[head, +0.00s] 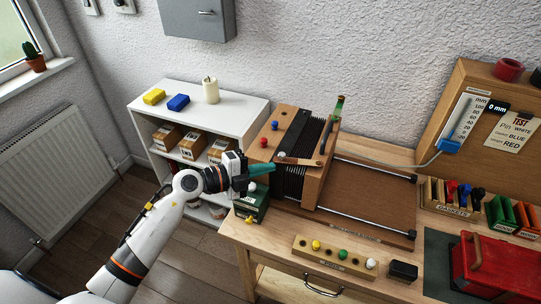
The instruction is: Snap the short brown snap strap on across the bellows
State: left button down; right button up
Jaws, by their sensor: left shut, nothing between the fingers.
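The bellows (293,183) are black and pleated, set between a left wooden block (269,143) and a right wooden block (314,186). A short light-brown strap (301,161) lies across the top front edge of the bellows, from the left block to the right block. I cannot tell whether either end is snapped. My left gripper (271,162), with teal fingers, is shut and empty beside the left block, close to the strap's left end. A white knob (281,155) is by that end. My right gripper is not in view.
A dark green box (252,205) stands below my left gripper. A peg rack (333,258), a black block (403,271) and a red toolbox (490,268) are along the front. A white shelf (205,110) stands behind left. The wooden board (372,205) right of the bellows is clear between its rods.

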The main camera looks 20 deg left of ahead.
aim_at(279, 156)
pick_arm(q)
jog(key=w, duration=0.2)
jog(key=w+f, duration=0.1)
jog(key=w, duration=0.1)
jog(key=shift+w+d+f, duration=0.15)
jog(key=b, duration=0.1)
jog(key=w+m+g+h+b, duration=0.1)
jog(key=b, duration=0.1)
jog(key=shift+w+a+f, duration=0.25)
jog(key=shift+w+a, duration=0.05)
jog(key=shift+a, duration=0.1)
jog(key=shift+w+a+r+m+g, duration=0.1)
jog(key=shift+w+a+m+g, duration=0.05)
jog(key=shift+w, duration=0.35)
jog(key=shift+w+a+r+m+g, duration=0.1)
jog(key=shift+w+m+g, duration=0.05)
jog(key=shift+w, duration=0.3)
jog(key=shift+s+r, duration=0.1)
jog(key=shift+s, duration=0.05)
